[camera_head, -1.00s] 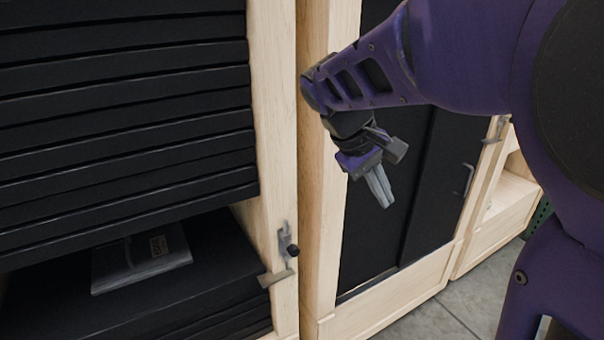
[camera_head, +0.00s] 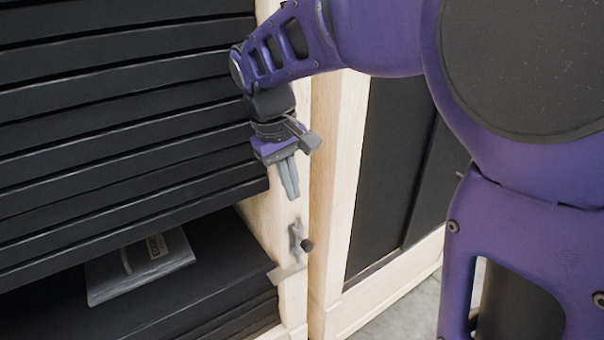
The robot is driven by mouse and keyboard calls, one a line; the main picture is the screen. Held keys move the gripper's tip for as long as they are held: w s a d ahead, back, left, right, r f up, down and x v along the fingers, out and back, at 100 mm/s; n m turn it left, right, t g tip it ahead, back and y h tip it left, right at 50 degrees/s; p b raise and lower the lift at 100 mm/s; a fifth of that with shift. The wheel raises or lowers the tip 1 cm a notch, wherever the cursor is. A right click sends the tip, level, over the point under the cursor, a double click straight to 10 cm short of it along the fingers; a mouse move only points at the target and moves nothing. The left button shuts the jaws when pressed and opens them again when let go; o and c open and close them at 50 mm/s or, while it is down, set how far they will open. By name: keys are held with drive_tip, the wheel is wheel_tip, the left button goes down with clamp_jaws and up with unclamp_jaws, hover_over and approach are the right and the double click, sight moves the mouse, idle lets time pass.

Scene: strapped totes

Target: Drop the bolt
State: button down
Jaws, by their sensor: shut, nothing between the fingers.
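The bolt (camera_head: 297,240) is a small metal latch with a dark round knob, mounted on the pale wooden post at the right of the slatted cabinet. A flat metal plate (camera_head: 286,272) sits just below it on the same post. My gripper (camera_head: 290,195) is shut and empty. It points downward in front of the post, above the bolt and slightly to its left in the picture. It looks apart from the bolt, though the depth between them is hard to judge.
Black slats (camera_head: 120,130) fill the cabinet's upper part. Below them is an open gap with a clear-looking labelled packet (camera_head: 140,268) on a black surface. A second wooden cabinet with black panels (camera_head: 385,190) stands at the right. Grey floor shows at lower right.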

sight(304, 246)
drive_tip(key=f, duration=0.4)
drive_tip(key=w+d+f+b, duration=0.1)
drive_tip(key=f, duration=0.4)
drive_tip(key=d+f+b, duration=0.1)
drive_tip(key=f, duration=0.3)
drive_tip(key=shift+w+d+f, duration=0.2)
drive_tip(key=shift+w+f, duration=0.05)
drive_tip(key=shift+f, duration=0.15)
wheel_tip(304, 246, down, 4)
drive_tip(key=shift+r+b, duration=0.2)
drive_tip(key=shift+b, duration=0.75)
drive_tip(key=shift+s, duration=0.1)
drive_tip(key=shift+r+p, duration=0.65)
wheel_tip(304, 246, up, 13)
drive_tip(key=s+a+p, duration=0.1)
drive_tip(key=a+p, duration=0.1)
drive_tip(key=p, duration=0.1)
drive_tip(key=shift+s+a, duration=0.15)
